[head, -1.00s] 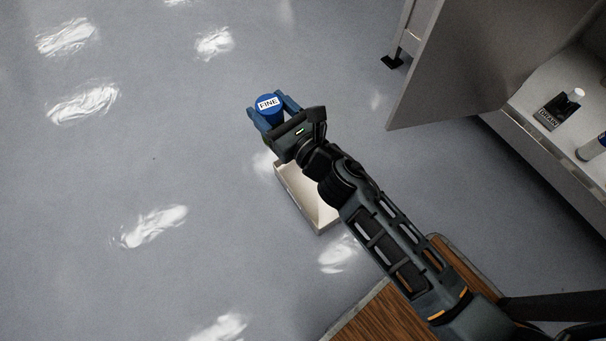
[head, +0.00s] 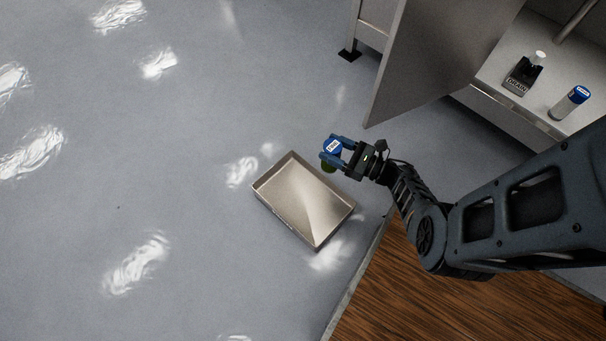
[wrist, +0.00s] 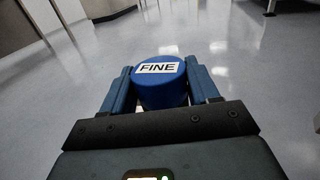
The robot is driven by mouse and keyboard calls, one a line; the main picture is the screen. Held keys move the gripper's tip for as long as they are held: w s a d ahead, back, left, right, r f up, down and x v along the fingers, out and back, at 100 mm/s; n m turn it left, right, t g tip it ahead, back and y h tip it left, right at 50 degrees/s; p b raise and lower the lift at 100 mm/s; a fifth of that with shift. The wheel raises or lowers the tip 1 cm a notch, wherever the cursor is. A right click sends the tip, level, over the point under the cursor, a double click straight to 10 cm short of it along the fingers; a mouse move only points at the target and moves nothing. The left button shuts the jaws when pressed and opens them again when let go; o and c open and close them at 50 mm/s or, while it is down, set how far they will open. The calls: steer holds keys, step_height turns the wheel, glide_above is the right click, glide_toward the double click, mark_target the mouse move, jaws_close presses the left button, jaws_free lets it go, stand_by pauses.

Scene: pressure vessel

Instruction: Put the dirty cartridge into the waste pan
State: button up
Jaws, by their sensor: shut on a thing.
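My gripper (head: 335,153) is shut on a blue-capped cartridge (head: 332,146), with one finger on each side of the cap. The cap carries a white label reading "FINE", clear in the wrist view (wrist: 160,72). Below the cap a dark greenish part of the cartridge shows; the rest of its body is hidden. The cartridge is held roughly upright, above and just beyond the upper right side of the waste pan in the head view. The waste pan (head: 290,190) is a shallow beige tray on the floor, and it looks empty.
A grey cabinet door (head: 425,60) stands open behind the gripper. On the cabinet shelf are a black block labelled "DRAIN" (head: 520,78) and a white cartridge with a blue cap (head: 569,102). A wooden surface (head: 410,290) lies at lower right. The floor left of the pan is clear.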

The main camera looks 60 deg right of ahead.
steer(key=w+a+f+b, duration=0.3)
steer(key=a+f+b, duration=0.3)
steer(key=a+f, duration=0.3)
step_height(320, 180, down, 3)
steer(key=shift+w+a+r+b, duration=0.1)
steer(key=shift+w+a+b, duration=0.2)
steer(key=shift+a+b, duration=0.05)
steer(key=o, duration=1.1)
steer(key=shift+o, duration=0.2)
